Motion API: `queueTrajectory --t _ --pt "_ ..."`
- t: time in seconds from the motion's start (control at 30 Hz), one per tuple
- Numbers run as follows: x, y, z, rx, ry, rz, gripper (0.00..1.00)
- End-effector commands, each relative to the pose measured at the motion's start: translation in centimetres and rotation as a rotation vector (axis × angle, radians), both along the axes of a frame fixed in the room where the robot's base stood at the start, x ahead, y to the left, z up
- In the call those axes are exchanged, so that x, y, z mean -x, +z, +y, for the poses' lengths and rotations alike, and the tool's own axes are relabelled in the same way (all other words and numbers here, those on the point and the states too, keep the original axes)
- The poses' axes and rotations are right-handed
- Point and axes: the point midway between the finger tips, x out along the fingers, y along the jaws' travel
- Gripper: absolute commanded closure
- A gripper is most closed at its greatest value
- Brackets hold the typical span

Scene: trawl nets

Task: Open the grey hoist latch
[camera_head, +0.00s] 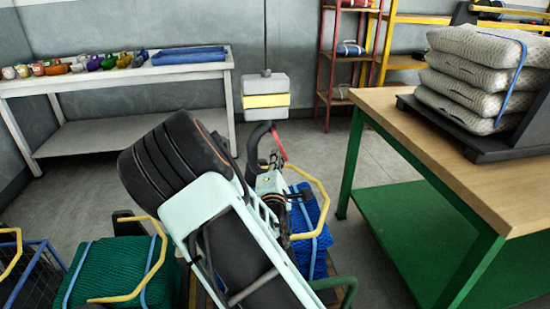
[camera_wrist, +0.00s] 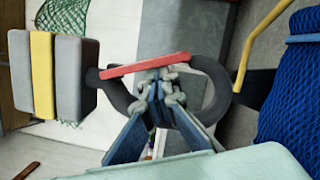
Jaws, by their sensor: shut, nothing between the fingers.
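The hoist has a grey block with a yellow band (camera_head: 265,93), hanging from above; it also shows in the wrist view (camera_wrist: 42,75). A dark curved hook (camera_wrist: 222,85) extends from it. The latch I see on it is a red bar (camera_wrist: 145,65), not grey; it spans the hook's mouth and looks closed. It also shows in the head view (camera_head: 278,143). My gripper (camera_wrist: 160,76) is shut and empty, its fingertips at the red bar's inner side, within the hook's outline. Whether they touch the bar is unclear. In the head view my arm partly hides the gripper.
A wooden-topped green table (camera_head: 445,150) with stacked grey sacks (camera_head: 475,75) stands at right. A blue net bundle (camera_head: 308,240) lies beyond my arm, and a green net bundle (camera_head: 115,270) at lower left. A white bench (camera_head: 90,85) stands along the back wall. Floor behind the hook is clear.

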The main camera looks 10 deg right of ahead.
Motion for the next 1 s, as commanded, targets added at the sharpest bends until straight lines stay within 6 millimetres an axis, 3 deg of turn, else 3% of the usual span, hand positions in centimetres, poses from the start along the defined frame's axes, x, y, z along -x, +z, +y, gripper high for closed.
queueTrajectory --t 0.47,1.0 --pt "0.0 0.0 -0.8 0.114 0.001 0.001 1.0" --pt "0.0 1.1 -3.8 0.588 0.0 0.001 1.0"
